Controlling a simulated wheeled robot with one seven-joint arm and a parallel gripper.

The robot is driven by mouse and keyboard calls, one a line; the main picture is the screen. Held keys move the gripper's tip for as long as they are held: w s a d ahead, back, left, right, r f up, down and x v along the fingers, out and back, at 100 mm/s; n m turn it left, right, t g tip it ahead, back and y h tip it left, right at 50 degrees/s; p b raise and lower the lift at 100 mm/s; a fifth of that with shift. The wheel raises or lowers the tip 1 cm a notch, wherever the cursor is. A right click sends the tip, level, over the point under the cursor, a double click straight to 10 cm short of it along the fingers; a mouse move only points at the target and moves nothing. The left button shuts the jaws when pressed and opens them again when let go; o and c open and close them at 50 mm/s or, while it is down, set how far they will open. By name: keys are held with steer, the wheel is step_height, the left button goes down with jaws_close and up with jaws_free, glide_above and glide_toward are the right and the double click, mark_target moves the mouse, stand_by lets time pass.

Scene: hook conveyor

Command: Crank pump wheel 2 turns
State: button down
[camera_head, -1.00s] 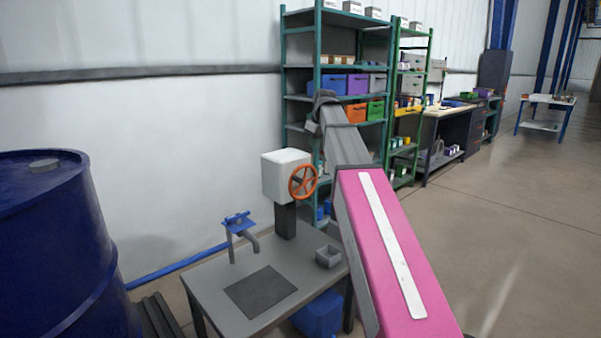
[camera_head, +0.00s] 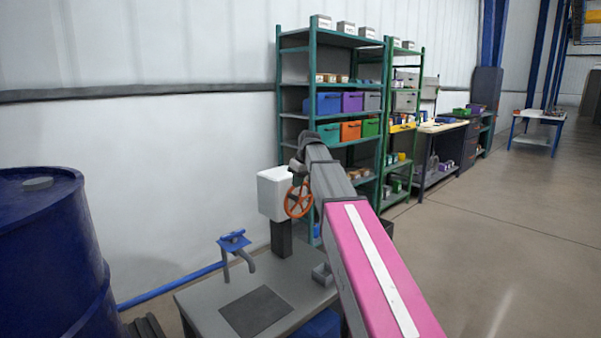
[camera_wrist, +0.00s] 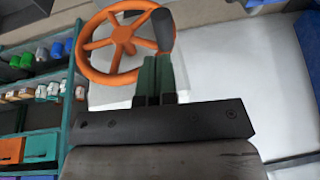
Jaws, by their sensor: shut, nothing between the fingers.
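The orange spoked pump wheel (camera_head: 299,200) is mounted on the front of a white box (camera_head: 271,193) on a dark post. In the wrist view the wheel (camera_wrist: 92,46) fills the top middle, with a dark crank handle (camera_wrist: 163,28) at its right rim. My gripper (camera_wrist: 154,62) shows its two greenish fingers close together, with nothing seen between them. The fingertips point at the handle and appear just below it in the picture; I cannot tell whether they touch. In the head view my arm covers the wheel's right side and the gripper is hidden behind it.
A grey table (camera_head: 203,297) holds the post, a blue tap (camera_head: 234,243) and a small grey box (camera_head: 322,273). A blue drum (camera_head: 47,255) stands at left. Shelves with bins (camera_head: 328,103) stand behind my arm.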

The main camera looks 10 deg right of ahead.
steer(key=shift+s+a+f, duration=0.15)
steer(key=shift+f, duration=0.55)
steer(key=shift+s+a+f, duration=0.1)
steer(key=shift+a+f, duration=0.05)
steer(key=shift+f, duration=0.5)
steer(key=shift+a+f, duration=0.1)
